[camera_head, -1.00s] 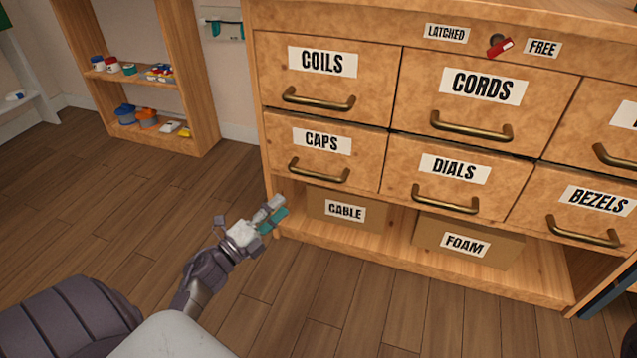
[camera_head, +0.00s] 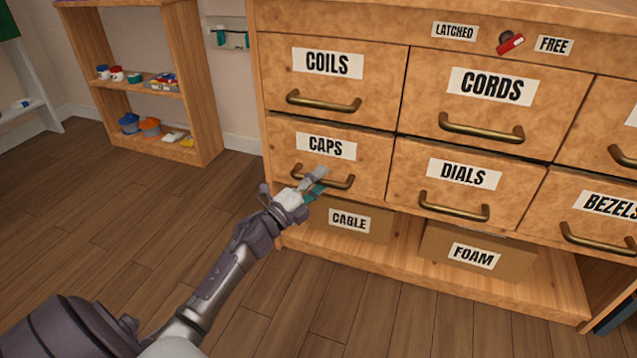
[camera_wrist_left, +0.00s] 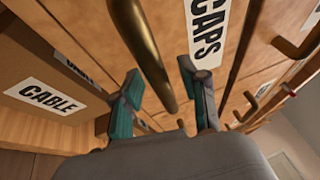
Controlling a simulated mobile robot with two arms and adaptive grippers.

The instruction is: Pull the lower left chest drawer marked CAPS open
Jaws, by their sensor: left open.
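The CAPS drawer (camera_head: 368,165) is the lower left drawer of the wooden chest, and its front is flush with its neighbours. In the left wrist view the handle (camera_wrist_left: 146,50) runs down between the two open teal-padded fingers (camera_wrist_left: 163,98). Whether a finger touches it I cannot tell. The CAPS label (camera_wrist_left: 207,30) shows there beyond the right finger. My right gripper is not in view.
COILS (camera_head: 328,64), CORDS (camera_head: 491,86) and DIALS (camera_head: 463,172) drawers are shut around it. A red latch knob (camera_head: 511,44) points toward FREE. CABLE (camera_head: 348,220) and FOAM (camera_head: 474,256) boxes sit on the shelf below. The floor at left is clear.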

